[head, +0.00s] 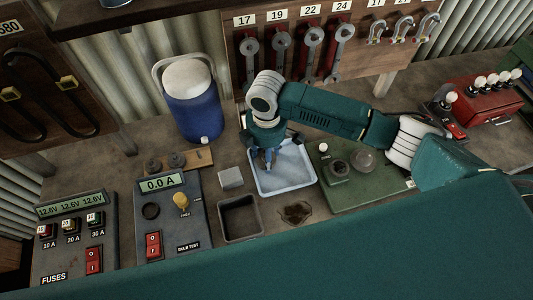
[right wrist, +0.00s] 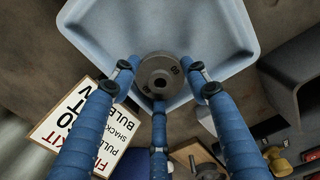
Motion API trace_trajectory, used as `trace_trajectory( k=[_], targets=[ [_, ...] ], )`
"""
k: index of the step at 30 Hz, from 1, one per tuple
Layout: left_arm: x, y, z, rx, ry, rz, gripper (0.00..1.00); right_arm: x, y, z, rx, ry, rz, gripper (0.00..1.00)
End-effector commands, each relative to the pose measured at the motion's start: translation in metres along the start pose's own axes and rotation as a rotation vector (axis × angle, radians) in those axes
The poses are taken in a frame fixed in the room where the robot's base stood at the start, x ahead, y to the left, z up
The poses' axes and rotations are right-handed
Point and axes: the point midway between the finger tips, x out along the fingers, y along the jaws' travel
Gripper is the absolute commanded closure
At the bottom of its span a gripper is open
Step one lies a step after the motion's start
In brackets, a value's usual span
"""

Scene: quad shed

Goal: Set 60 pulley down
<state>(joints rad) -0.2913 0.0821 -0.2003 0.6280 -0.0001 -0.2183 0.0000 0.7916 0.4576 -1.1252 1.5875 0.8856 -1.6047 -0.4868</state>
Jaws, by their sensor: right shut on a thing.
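In the head view my right gripper (head: 268,158) points down over the left part of the same tray (head: 291,187). The pulley is hard to make out there. I cannot tell whether it touches the tray floor. My left gripper is not in view.
Two dark pulleys sit on a wooden board (head: 200,160) to the left. A dark open bin (head: 240,218) and a grey block (head: 230,178) stand left of the tray. A green board (head: 350,195) lies right. A printed card (right wrist: 80,125) shows in the wrist view.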

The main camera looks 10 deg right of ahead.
Motion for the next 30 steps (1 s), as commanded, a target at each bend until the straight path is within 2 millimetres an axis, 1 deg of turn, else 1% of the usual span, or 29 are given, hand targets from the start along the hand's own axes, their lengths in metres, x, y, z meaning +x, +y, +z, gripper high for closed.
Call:
trace_trajectory(
  k=[4,5,6,14,17,19,23,30],
  targets=[
    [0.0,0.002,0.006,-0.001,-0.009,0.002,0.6,0.002,0.0,0.0,0.001,0.001,0.0,0.91],
    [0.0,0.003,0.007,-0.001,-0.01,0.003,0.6,0.003,0.0,0.0,0.001,0.0,0.0,0.53],
    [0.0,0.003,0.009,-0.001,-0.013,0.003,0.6,0.003,0.0,0.0,0.001,0.0,0.0,0.47],
    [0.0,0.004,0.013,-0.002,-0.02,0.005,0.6,0.002,0.0,0.0,0.001,0.0,0.0,0.47],
    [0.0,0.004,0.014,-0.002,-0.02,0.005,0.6,-0.002,0.001,0.0,0.0,0.001,0.001,0.47],
    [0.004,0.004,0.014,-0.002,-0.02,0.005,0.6,-0.008,0.001,-0.001,0.0,0.003,0.002,0.47],
    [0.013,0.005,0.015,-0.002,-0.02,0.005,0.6,-0.03,0.002,-0.001,0.0,0.004,0.005,0.47],
    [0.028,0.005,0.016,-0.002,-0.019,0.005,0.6,-0.083,0.002,-0.001,0.0,0.003,0.005,0.47]
  ],
)
